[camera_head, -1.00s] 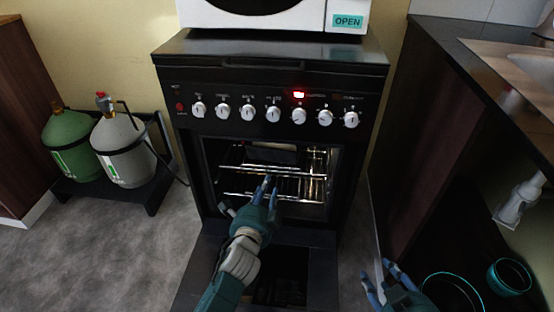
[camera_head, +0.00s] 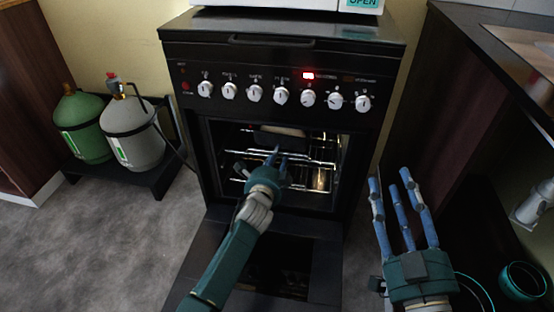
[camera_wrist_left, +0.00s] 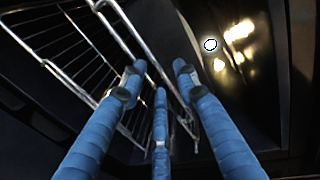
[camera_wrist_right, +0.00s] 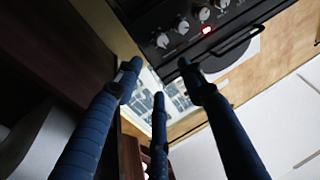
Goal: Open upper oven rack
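The black oven (camera_head: 273,200) stands ahead with its door (camera_head: 205,262) folded down open. Inside, the upper rack (camera_head: 310,156) is a set of metal bars with a pale item above it, and a lower rack (camera_head: 310,187) lies beneath. My left gripper (camera_head: 277,160) reaches into the cavity at the racks, its fingers apart. In the left wrist view, rack wires (camera_wrist_left: 85,50) run behind the spread fingers; I cannot tell whether they touch. My right gripper (camera_head: 402,185) is open and empty, raised to the right of the oven.
Green (camera_head: 82,127) and grey (camera_head: 132,132) gas cylinders stand on a low black stand at left. A dark counter (camera_head: 440,90) closes off the right, with a teal-rimmed pot (camera_head: 522,282) below. Grey floor at left is clear.

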